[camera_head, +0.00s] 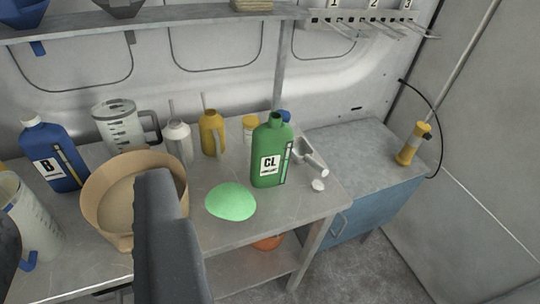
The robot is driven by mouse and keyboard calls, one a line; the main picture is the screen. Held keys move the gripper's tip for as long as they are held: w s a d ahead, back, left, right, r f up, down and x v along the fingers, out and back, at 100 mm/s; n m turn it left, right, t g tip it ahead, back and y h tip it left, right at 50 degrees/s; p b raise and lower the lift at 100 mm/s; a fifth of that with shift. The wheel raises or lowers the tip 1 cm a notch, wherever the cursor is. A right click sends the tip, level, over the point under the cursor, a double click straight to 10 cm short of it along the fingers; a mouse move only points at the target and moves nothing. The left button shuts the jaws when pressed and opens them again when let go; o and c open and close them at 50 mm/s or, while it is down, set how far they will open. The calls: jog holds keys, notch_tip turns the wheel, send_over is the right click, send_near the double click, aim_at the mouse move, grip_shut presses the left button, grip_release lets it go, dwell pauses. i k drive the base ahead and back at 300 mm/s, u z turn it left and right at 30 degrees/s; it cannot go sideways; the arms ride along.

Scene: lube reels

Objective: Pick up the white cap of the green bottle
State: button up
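The green bottle (271,150), labelled CL, stands upright on the metal table, right of centre. Its neck is bare and open on top. A small white cap (318,185) lies on the table to the right of the bottle, near the table's right edge. My gripper (82,205) shows as two dark grey fingers, one in the lower middle-left and one cut off at the left edge. The fingers stand wide apart with nothing held between them. The gripper is in the foreground, well left of the cap and apart from it.
A scoop (308,152) with a white handle lies just behind the cap. A green patch (231,201) lies left of the bottle. A tan round container (97,190), a blue bottle (52,155) and jugs crowd the left. A blue cabinet (375,212) with a mostly clear top stands right.

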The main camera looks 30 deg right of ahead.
aim_at(317, 187)
jog(key=z, duration=0.1)
jog(key=i, duration=1)
jog(key=z, duration=0.55)
